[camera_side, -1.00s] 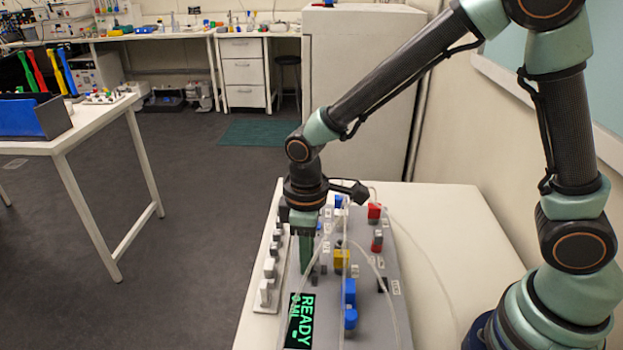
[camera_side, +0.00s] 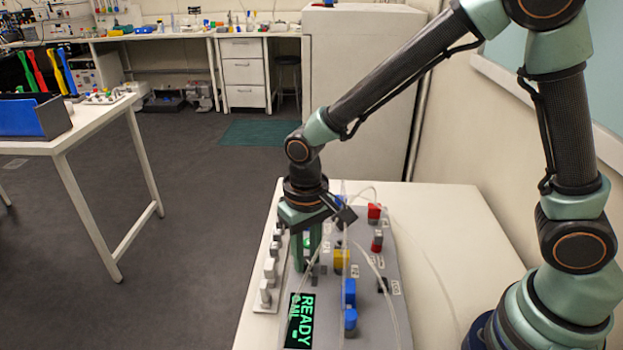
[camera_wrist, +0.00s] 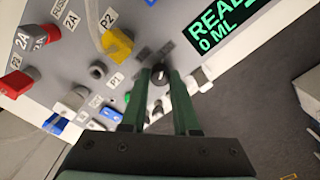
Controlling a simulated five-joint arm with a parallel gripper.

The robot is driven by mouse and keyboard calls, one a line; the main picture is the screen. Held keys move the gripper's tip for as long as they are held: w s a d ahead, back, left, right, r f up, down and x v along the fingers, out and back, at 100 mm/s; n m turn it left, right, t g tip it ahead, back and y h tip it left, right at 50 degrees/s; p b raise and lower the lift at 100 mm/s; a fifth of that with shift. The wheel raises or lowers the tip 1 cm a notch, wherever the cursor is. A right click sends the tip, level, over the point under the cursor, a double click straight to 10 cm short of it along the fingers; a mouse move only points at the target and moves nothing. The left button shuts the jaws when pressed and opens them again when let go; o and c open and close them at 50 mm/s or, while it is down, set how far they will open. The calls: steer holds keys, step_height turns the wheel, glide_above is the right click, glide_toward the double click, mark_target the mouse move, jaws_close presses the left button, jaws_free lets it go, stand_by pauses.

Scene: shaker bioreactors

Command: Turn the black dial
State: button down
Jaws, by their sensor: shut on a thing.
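The black dial (camera_wrist: 160,77) shows in the wrist view between the tips of my gripper (camera_wrist: 158,82). It is small and round with a white mark on top. My two green fingers stand on either side of it and are shut on it. In the side view my gripper (camera_side: 307,264) points down at the panel, and its fingers hide the dial. The grey panel (camera_side: 376,275) lies flat on a white table. Its display (camera_side: 300,320) reads READY and 0 ML in green.
A yellow block (camera_side: 341,258), blue blocks (camera_side: 350,292) and red blocks (camera_side: 374,211) stand on the panel close to my gripper. Clear tubes arch over it. White knobs (camera_side: 265,292) line its left edge. The white table (camera_side: 455,250) is bare to the right.

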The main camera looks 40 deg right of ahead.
mark_target(307, 260)
steer(key=shift+r+m, duration=0.1)
steer(key=shift+m, duration=0.4)
steer(key=c, duration=0.7)
jaws_free()
steer(key=shift+o, duration=0.2)
step_height(307, 260, up, 12)
